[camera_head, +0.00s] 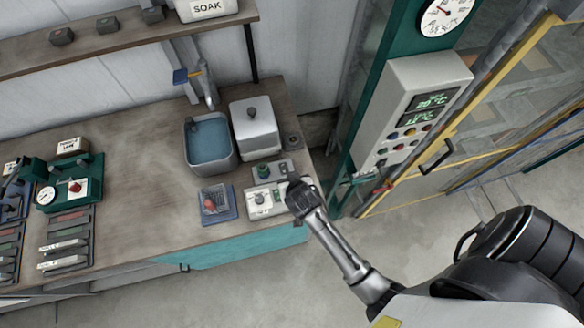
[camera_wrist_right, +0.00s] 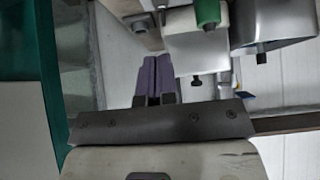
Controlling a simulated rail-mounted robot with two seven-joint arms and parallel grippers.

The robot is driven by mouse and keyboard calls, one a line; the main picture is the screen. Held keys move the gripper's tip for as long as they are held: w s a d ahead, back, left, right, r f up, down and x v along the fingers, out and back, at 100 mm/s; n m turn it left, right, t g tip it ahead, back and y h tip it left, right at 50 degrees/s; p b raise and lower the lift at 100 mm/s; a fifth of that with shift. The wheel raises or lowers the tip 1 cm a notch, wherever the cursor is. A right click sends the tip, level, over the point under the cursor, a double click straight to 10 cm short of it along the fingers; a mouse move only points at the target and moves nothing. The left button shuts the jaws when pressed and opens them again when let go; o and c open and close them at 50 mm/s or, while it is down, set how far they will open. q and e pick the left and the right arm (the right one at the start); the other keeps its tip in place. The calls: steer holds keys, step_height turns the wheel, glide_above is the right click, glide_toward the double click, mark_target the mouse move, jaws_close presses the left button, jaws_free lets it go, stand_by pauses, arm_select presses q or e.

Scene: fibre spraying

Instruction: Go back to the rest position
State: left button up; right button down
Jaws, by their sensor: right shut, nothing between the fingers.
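My right gripper (camera_head: 291,182) is at the right front corner of the workbench (camera_head: 140,150) in the head view, over or beside a small light control box (camera_head: 263,203) with a dial. I cannot tell whether it touches the box. In the right wrist view its two purple fingers (camera_wrist_right: 153,78) are together with nothing between them. A green button (camera_wrist_right: 207,12) and light boxes show close to the fingers there; in the head view the green button (camera_head: 263,170) is on a small grey box behind the dial box. My left gripper is in neither view.
A blue water basin (camera_head: 209,157) and a lidded metal container (camera_head: 255,130) stand behind the boxes. A grey control panel (camera_head: 411,105) on a green post and a yellow-framed glass enclosure (camera_head: 480,115) are to the right. The floor (camera_head: 240,290) before the bench is clear.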

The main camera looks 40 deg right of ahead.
stand_by(0.4)
steer(key=s+a+r+n+g+y+p, duration=0.2)
steer(key=s+a+r+n+y+p, duration=0.15)
steer(key=s+r+n, duration=0.6)
steer(key=s+d+r+m+g+p, duration=0.2)
steer(key=s+r+p, duration=0.2)
steer(key=s, duration=0.6)
step_height(320, 180, down, 41)
steer(key=b, duration=4.1)
steer(key=shift+a+r, duration=0.15)
